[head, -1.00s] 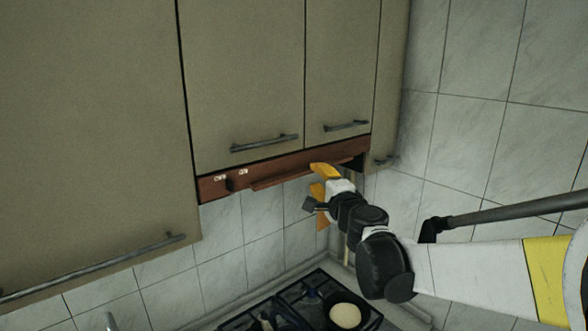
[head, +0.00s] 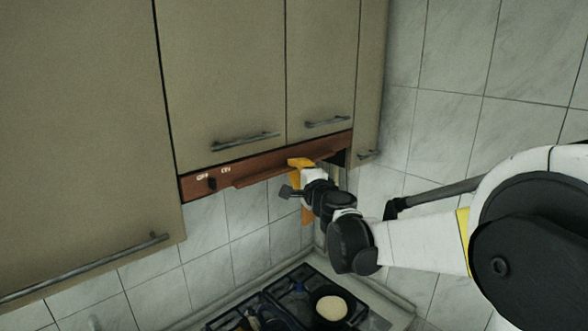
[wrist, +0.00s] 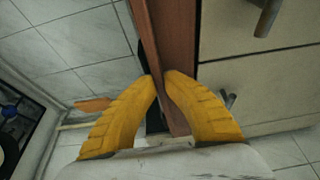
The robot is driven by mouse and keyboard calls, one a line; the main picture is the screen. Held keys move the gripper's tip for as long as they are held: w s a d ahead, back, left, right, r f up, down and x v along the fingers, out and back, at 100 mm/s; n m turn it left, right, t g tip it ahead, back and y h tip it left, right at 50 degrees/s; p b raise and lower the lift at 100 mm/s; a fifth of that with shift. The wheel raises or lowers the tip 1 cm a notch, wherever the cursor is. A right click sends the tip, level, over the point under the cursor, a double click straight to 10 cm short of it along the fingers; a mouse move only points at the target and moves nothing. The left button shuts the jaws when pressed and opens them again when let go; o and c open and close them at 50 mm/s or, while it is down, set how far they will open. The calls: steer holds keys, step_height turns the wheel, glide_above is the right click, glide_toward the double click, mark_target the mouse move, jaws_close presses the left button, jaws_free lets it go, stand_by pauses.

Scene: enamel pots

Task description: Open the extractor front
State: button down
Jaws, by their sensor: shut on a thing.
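The extractor front (head: 200,183) is a reddish-brown wooden strip under the beige wall cabinets, with a dark knob and white lettering at its left and a long lip along it. My gripper (head: 301,163) is at the right part of this lip. In the wrist view, the yellow fingers of my gripper (wrist: 163,78) close from both sides on the brown edge of the extractor front (wrist: 172,35). A dark gap shows beside the strip there. The exact contact is partly hidden by the fingers in the head view.
Beige cabinet doors with grey handles (head: 245,141) hang just above the strip. A hob (head: 285,300) with a pan (head: 330,306) stands below. A tiled wall (head: 440,130) is at the right, and a dark grey bar (head: 440,196) shows behind my arm.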

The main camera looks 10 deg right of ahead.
steer(key=s+d, duration=0.7)
steer(key=s, duration=0.4)
steer(key=shift+s, duration=0.15)
steer(key=c, duration=1.5)
jaws_free()
steer(key=s+d, duration=0.2)
steer(key=s, duration=0.9)
steer(key=shift+s, duration=0.4)
